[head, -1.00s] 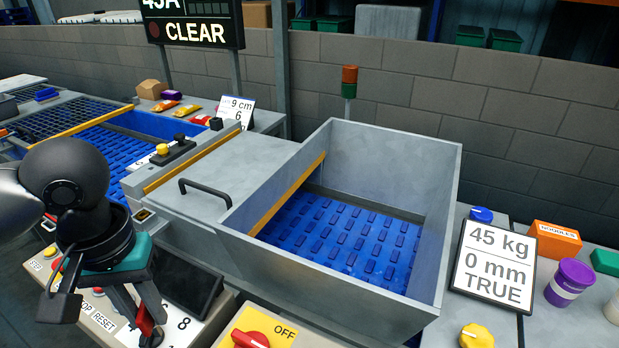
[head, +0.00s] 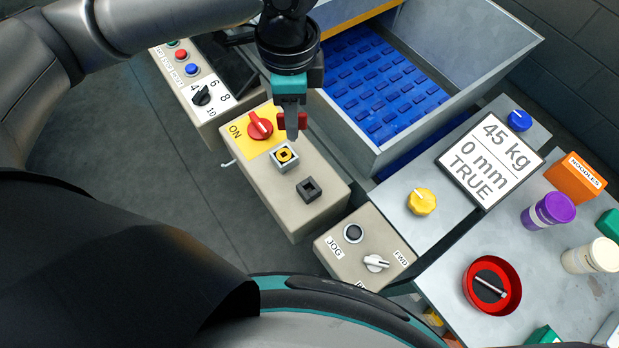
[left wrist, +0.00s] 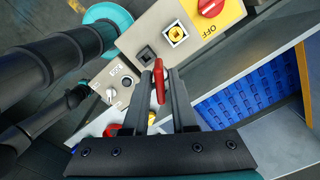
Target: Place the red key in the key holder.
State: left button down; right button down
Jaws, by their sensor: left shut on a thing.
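My left gripper (head: 291,134) is shut on the red key (head: 303,118), just above the beige control box, beside the red rotary switch (head: 260,125). In the left wrist view the red key (left wrist: 159,82) stands between the fingertips (left wrist: 161,74). A square socket with a yellow centre (head: 285,155) and an empty-looking black square socket (head: 309,190) sit on the box top. The black socket (left wrist: 146,55) also shows in the wrist view, near the key's tip. I cannot tell which socket is the key holder. The key is apart from both. My right gripper is not in view.
A metal hopper (head: 440,100) with a blue belt rises behind the box. A JOG/FWD box (head: 365,245) stands in front at right. A sign (head: 490,158), yellow knob (head: 422,201) and red bowl (head: 491,284) are on the right table. Floor at left is clear.

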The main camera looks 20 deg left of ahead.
pick_arm(q)
notch_tip(320, 180, up, 5)
jog(key=s+d+m+p, duration=0.25)
jog(key=m+p, duration=0.35)
jog(key=m, duration=0.5)
send_near(309, 181)
jog(key=f, duration=0.2)
jog(key=s+f, duration=0.1)
jog(key=f, duration=0.3)
jog(key=shift+s+d+f+b, duration=0.15)
jog(key=shift+s+b, duration=0.1)
jog(key=shift+b, duration=0.15)
jog(key=shift+f, duration=0.15)
jog(key=c, duration=0.7)
grip_release()
notch_tip(309, 181, up, 12)
jog(key=shift+r+p, duration=0.2)
jog(key=shift+p, duration=0.35)
